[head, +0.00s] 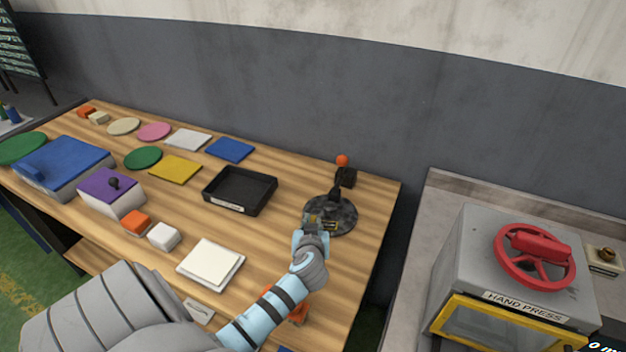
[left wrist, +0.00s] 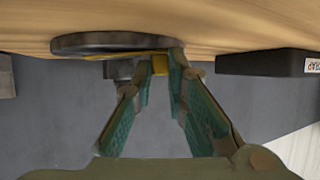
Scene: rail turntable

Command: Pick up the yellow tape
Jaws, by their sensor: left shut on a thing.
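The yellow tape shows in the left wrist view as a small yellow piece (left wrist: 160,64) between my left fingertips, with a thin yellow strip along the turntable's edge beside it. My left gripper (left wrist: 162,66) is shut on this yellow piece. In the head view my left gripper (head: 320,222) is at the near side of the dark round turntable (head: 342,217), where a little yellow shows. The turntable also appears in the left wrist view (left wrist: 85,43). The gripper and arm hide part of the tape. My right gripper is not in view.
A black tray (head: 240,206) stands left of the turntable, with an orange ball (head: 342,160) on a dark post behind it. A white pad (head: 211,263) lies nearer. A hand press (head: 520,270) stands right, across a gap.

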